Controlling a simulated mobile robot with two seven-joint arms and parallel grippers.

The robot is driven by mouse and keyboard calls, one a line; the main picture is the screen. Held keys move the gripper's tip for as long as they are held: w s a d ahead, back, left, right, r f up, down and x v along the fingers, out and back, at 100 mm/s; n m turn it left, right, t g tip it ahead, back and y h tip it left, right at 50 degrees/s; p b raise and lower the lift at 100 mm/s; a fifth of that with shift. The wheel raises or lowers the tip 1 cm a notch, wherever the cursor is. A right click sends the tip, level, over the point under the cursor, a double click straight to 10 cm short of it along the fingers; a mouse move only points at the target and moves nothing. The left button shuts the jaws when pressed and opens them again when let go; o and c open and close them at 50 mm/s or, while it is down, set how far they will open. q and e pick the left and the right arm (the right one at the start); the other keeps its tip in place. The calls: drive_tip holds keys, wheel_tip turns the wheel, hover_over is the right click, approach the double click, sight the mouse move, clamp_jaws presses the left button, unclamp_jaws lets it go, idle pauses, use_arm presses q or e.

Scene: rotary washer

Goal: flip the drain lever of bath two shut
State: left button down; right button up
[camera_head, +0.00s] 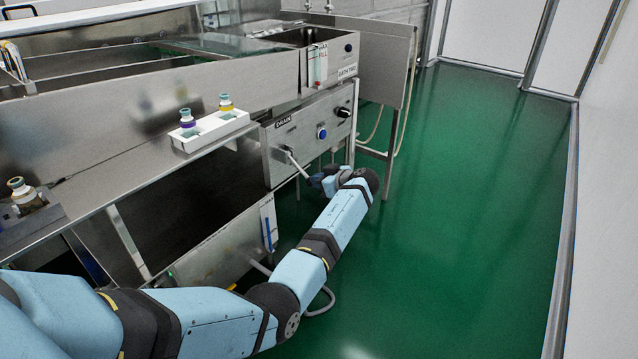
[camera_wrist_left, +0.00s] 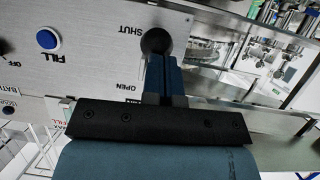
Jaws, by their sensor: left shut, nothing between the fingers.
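The drain lever (camera_head: 296,164) is a pale rod that slants down and outward from the steel panel marked DRAIN (camera_head: 283,122). Its dark round knob (camera_wrist_left: 155,40) shows in the wrist view, in front of the panel and close to the upside-down word SHUT. The word OPEN is lower in that picture. My left gripper (camera_head: 318,180) is at the lever's lower end, partly hidden by my wrist. In the wrist view its blue fingers (camera_wrist_left: 163,72) are shut together, with their tips at the knob. I cannot tell whether they touch it. My right gripper is out of view.
The panel also carries a blue button (camera_head: 321,132) and a black dial (camera_head: 343,112). A white rack (camera_head: 212,131) with capped bottles stands on the ledge left of the panel. Green floor (camera_head: 470,200) is clear to the right.

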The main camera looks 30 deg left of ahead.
use_arm(q)
drive_tip(key=shift+d, duration=0.1)
idle(0.3)
drive_tip(key=p+v, duration=0.1)
drive_tip(key=v, duration=1.2)
drive_tip(key=shift+d+r+p, duration=0.15)
drive_tip(key=shift+d+p, duration=0.2)
drive_tip(key=shift+p, duration=0.05)
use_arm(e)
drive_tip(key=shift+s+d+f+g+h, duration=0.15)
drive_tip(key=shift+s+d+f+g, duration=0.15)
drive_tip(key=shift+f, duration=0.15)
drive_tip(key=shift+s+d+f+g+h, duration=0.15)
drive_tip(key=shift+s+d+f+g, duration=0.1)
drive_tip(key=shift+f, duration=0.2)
use_arm(q)
drive_tip(key=shift+s, duration=0.1)
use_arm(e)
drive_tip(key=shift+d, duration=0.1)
